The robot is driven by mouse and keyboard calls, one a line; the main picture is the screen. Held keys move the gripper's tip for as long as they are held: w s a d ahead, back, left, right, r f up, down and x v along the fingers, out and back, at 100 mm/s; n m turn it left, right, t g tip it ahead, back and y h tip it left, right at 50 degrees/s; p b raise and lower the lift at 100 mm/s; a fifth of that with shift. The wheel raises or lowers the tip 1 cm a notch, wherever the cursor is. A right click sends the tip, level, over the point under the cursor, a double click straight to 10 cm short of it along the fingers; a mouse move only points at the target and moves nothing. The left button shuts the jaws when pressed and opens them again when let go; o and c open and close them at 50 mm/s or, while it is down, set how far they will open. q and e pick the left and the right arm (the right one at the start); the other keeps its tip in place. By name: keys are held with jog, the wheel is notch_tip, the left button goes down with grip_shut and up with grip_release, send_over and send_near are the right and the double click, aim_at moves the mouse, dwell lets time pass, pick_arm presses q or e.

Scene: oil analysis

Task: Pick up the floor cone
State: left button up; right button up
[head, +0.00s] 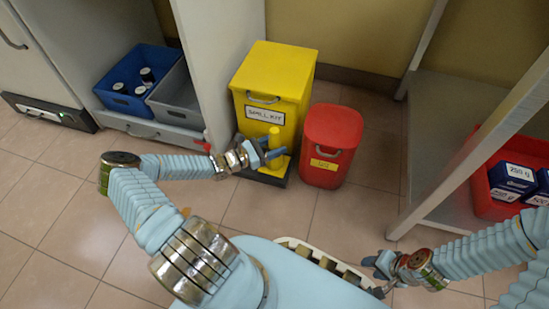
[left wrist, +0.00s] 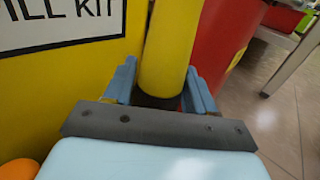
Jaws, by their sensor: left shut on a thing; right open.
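A slim yellow floor cone (head: 275,138), more like a rounded post, stands upright in front of the yellow spill kit bin. My left gripper (head: 271,149) is shut on it. In the left wrist view the yellow shaft of the cone (left wrist: 170,50) rises between the two blue fingers (left wrist: 158,88), with a dark part at its lower end. The fingers hide part of its lower half in the head view, and I cannot tell whether it touches the floor. My right gripper (head: 378,277) is open and empty at the lower right, far from the cone.
The spill kit bin (head: 268,75) is close behind the cone. A red bin (head: 332,135) stands just right of it. A grey cabinet side (head: 215,60) is to the left; a shelf (head: 455,150) with a red crate (head: 487,200) is at right. Tiled floor (head: 240,205) in front is clear.

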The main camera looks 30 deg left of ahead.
pick_arm(q)
grip_shut()
jog(key=shift+r, duration=0.15)
